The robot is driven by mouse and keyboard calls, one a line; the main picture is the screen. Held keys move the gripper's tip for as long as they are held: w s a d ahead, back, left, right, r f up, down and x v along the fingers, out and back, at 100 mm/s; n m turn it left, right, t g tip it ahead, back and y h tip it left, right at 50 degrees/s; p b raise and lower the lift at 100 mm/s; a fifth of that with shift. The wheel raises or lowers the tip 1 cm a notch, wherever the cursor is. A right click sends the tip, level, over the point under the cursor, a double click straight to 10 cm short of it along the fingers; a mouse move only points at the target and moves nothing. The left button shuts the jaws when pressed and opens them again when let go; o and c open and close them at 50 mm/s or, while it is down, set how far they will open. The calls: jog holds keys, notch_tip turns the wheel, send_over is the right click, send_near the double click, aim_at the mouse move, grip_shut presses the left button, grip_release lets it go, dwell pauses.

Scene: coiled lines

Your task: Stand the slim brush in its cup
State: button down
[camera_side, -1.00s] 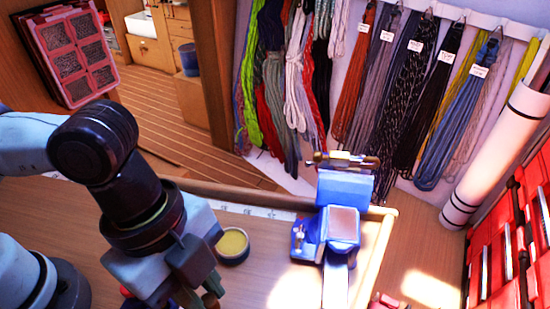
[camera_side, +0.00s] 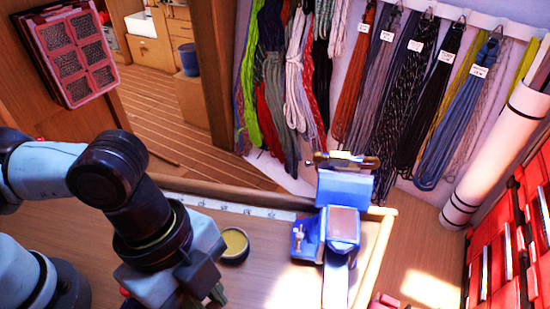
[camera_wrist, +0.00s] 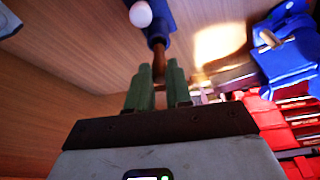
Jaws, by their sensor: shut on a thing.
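My gripper (camera_wrist: 158,82) has two green fingers. It is shut on a slim brown piece (camera_wrist: 158,58) that looks like the brush, held between the fingertips. The far end of this piece meets or overlaps a blue object (camera_wrist: 152,22) with a white round knob; I cannot tell whether this is the cup or whether they touch. In the side view, my gripper (camera_side: 216,294) is at the bottom edge, mostly cut off and behind my wrist. The brush and cup cannot be made out there.
A round tin with yellow contents (camera_side: 234,245) stands on the bench close to my wrist. A blue vise (camera_side: 339,225) is right of it, also in the wrist view (camera_wrist: 290,52). Coiled lines hang behind. Red drawers (camera_side: 508,240) stand at the right.

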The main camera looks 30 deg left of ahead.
jog(key=shift+f, duration=1.05)
jog(key=c, duration=1)
grip_release()
jog(key=shift+o, duration=0.2)
jog(key=shift+r, duration=0.1)
jog(key=shift+r, duration=2.9)
jog(key=v, duration=1.2)
